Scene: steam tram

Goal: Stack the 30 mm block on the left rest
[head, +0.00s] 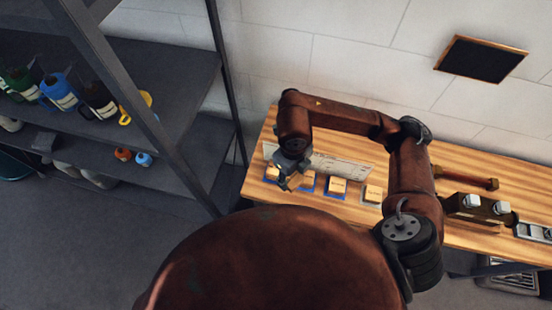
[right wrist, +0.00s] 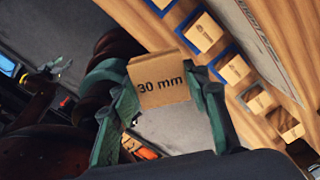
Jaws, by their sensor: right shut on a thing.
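My right gripper (head: 288,183) shows in the head view above the left end of the bench. In the right wrist view its green fingers (right wrist: 160,105) are shut on the tan 30 mm block (right wrist: 160,82), whose label faces the camera. The block is held off the bench, tilted. Below and behind it is a row of blue and grey rests bearing tan blocks. The leftmost blue rest (head: 267,181) in the head view bears a block (head: 271,172) and is partly hidden by the gripper. My left gripper is not in view.
More blocks (head: 337,186) stand along the wooden bench (head: 455,240), with a pale sign (head: 340,168) behind them.

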